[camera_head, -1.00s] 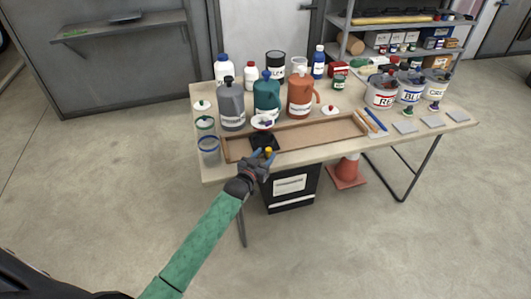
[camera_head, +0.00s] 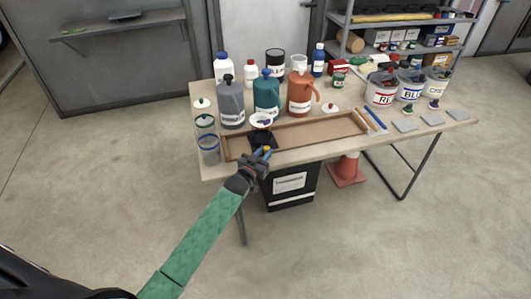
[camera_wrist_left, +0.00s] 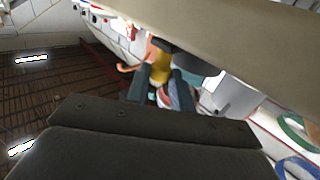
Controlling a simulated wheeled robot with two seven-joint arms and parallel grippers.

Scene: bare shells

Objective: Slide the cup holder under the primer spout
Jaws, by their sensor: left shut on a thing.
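The black cup holder (camera_head: 262,140) sits in the left part of a long wooden tray (camera_head: 318,135), in front of the teal pump bottle. My left gripper (camera_head: 262,154) is at the tray's front edge, shut on the holder's yellow knob. The wrist view shows the yellow knob (camera_wrist_left: 161,68) between the two blue-grey fingers (camera_wrist_left: 160,84). Grey (camera_head: 231,105), teal (camera_head: 266,95) and orange (camera_head: 300,94) pump bottles stand in a row behind the tray. Their labels are too small to read, so I cannot tell which holds primer. My right gripper is out of view.
A blue-rimmed clear jar (camera_head: 209,150) stands at the table's left front corner. Paint cans (camera_head: 381,90) stand at the right. The tray's right part is clear. A black bin (camera_head: 291,188) stands below.

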